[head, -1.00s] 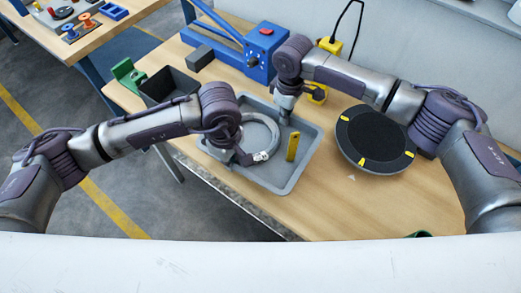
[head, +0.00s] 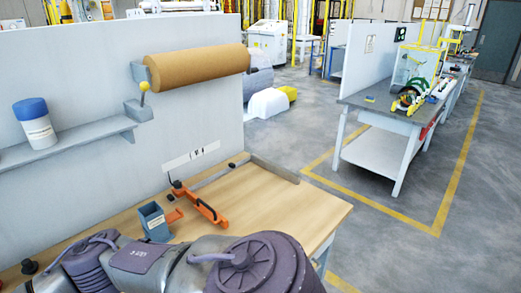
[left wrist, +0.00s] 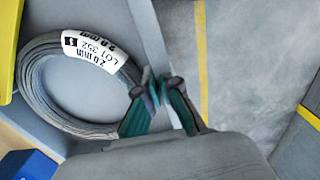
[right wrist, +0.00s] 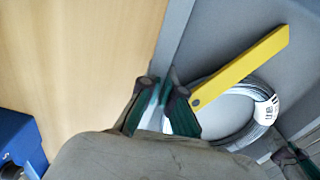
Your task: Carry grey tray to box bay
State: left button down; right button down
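The grey tray shows in the left wrist view (left wrist: 92,75) and the right wrist view (right wrist: 178,35). It holds a grey wire coil (left wrist: 45,90) with a white label, and a yellow bar-shaped tool (right wrist: 245,70). My left gripper (left wrist: 161,90) has its fingers closed on one tray wall. My right gripper (right wrist: 164,92) has its fingers closed on another stretch of tray wall. Whether the tray touches the bench cannot be told. The head view shows neither tray nor grippers, only my arm links at the bottom. I cannot identify the box bay.
In the head view, a wooden bench (head: 290,205) carries a blue-grey holder (head: 154,222) and an orange-handled tool (head: 200,203). A brown paper roll (head: 200,68) hangs above it. A grey bench (head: 385,103) stands beyond open floor (head: 390,200). A blue machine (right wrist: 18,140) is near my right gripper.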

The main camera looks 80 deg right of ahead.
aim_at(265, 202)
jog(key=k+z, duration=0.25)
jog(key=k, duration=0.2)
jog(key=k+l+z, duration=0.3)
jog(key=k, duration=0.15)
jog(key=l+z, duration=0.3)
jog(key=l, duration=0.2)
jog(key=i+l+z, duration=0.2)
jog(key=l+z, duration=0.15)
jog(key=i+l, duration=0.3)
jog(key=l, duration=0.15)
jog(key=i+l, duration=0.3)
jog(key=l, duration=0.2)
jog(key=i+l, duration=0.3)
jog(key=l, duration=0.15)
